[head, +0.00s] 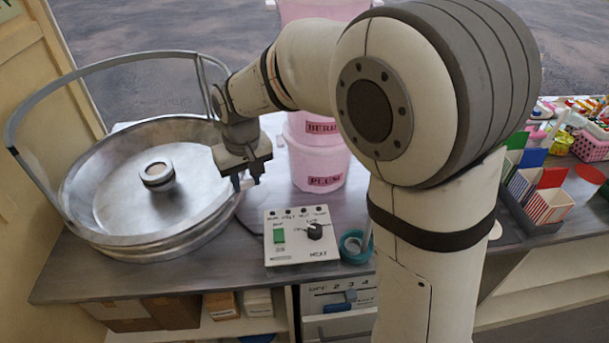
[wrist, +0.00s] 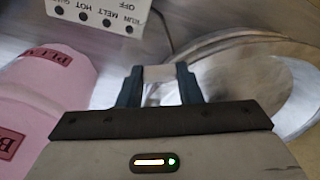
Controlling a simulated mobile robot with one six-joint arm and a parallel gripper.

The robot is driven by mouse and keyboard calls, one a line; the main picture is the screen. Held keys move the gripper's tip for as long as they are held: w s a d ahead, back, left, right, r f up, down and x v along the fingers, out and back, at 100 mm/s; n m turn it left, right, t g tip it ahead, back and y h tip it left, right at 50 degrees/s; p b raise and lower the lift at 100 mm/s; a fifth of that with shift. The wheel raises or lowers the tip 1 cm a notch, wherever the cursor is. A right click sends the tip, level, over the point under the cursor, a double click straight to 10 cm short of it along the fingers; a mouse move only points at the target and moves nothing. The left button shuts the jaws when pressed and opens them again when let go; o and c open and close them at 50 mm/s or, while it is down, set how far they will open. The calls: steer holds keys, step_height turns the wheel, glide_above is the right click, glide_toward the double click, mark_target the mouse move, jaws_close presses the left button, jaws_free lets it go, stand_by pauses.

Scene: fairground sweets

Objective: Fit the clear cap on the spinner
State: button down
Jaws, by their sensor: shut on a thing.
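The spinner head (head: 157,176), a small round metal piece with a pale top, stands in the middle of the wide metal bowl (head: 105,205) at the left. No cap shows on it. My gripper (head: 248,183) points down just beyond the bowl's right rim, to the right of the spinner head. In the wrist view the fingers (wrist: 159,85) are shut on a pale, see-through piece (wrist: 158,73), seemingly the clear cap. Its full outline is hard to make out against the grey counter and bowl.
A curved metal rail (head: 105,62) rises around the bowl. A control box (head: 300,234) stands in front of my gripper, with a teal tape roll (head: 355,246) beside it. Pink tubs (head: 318,162) stand behind. Striped boxes (head: 540,200) are at the right.

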steer(key=s+a+r+n, duration=0.1)
steer(key=s+a, duration=0.4)
steer(key=a, duration=0.4)
steer(key=s+a+r+n, duration=0.15)
steer(key=s+a, duration=0.25)
steer(key=a, duration=0.4)
steer(key=shift+m, duration=0.25)
steer(key=w+a+f+p, duration=0.1)
steer(key=w+a+p, duration=0.2)
steer(key=w+p, duration=0.2)
steer(key=w+a+f+p, duration=0.1)
steer(key=w+a+p, duration=0.3)
steer(key=w, duration=0.8)
steer(key=w+a+f+p, duration=0.2)
steer(key=w+p, duration=0.4)
steer(key=w, duration=0.3)
steer(key=shift+a+f+p, duration=0.1)
steer(key=shift+a+p, duration=0.3)
steer(key=shift+a, duration=0.4)
steer(key=shift+f+b, duration=0.65)
steer(key=shift+f, duration=0.5)
steer(key=shift+s, duration=0.15)
steer(key=shift+f+b, duration=0.4)
steer(key=shift+b, duration=0.5)
steer(key=shift+c, duration=1.9)
jaws_free()
